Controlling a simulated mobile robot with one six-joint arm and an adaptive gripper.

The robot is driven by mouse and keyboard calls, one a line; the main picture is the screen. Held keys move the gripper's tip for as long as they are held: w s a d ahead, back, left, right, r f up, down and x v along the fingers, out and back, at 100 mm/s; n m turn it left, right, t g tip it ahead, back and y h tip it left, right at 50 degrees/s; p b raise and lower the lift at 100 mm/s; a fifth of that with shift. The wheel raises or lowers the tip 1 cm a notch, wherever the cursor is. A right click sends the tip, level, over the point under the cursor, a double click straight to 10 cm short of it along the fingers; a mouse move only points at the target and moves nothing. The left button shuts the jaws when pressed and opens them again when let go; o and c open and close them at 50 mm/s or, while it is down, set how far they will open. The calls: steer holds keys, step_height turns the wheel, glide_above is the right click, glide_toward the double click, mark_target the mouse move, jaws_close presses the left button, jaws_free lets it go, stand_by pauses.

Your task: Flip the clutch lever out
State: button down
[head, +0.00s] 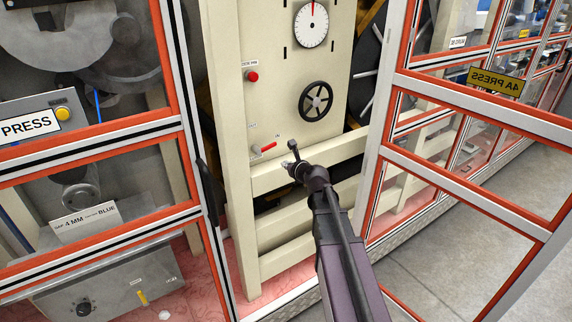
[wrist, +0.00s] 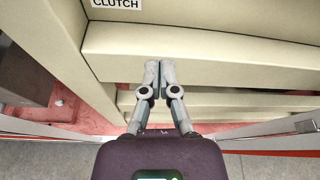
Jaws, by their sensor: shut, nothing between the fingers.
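The clutch lever (head: 265,148) is a small red handle low on the cream machine panel (head: 278,75), tilted up to the right in the head view. My gripper (head: 286,163) is shut and empty, a little right of and below the lever. In the wrist view my gripper (wrist: 152,68) has its two fingertips together in front of a cream crossbar (wrist: 200,60). The clutch label (wrist: 116,3) is cut off at the top edge there, and the lever is out of that view. I cannot tell whether the fingertips touch anything.
Above the lever are a red button (head: 251,76), a black handwheel (head: 316,100) and a white dial (head: 311,25). Orange-and-grey framed guard doors stand at left (head: 95,142) and right (head: 470,84) of the opening. Grey floor (head: 440,265) is clear at right.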

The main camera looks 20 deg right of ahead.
steer(key=b+x, duration=0.2)
steer(key=x, duration=0.6)
steer(key=shift+w+f, duration=0.1)
steer(key=shift+w, duration=0.35)
steer(key=shift+s+a+r+p, duration=0.1)
steer(key=shift+s+r+p, duration=0.05)
steer(key=shift+r+p, duration=0.35)
steer(key=shift+s+a+r+p, duration=0.1)
steer(key=shift+r+p, duration=0.2)
steer(key=shift+r, duration=0.3)
steer(key=shift+a+r+p, duration=0.2)
steer(key=shift+r+p, duration=0.7)
steer(key=shift+p, duration=0.05)
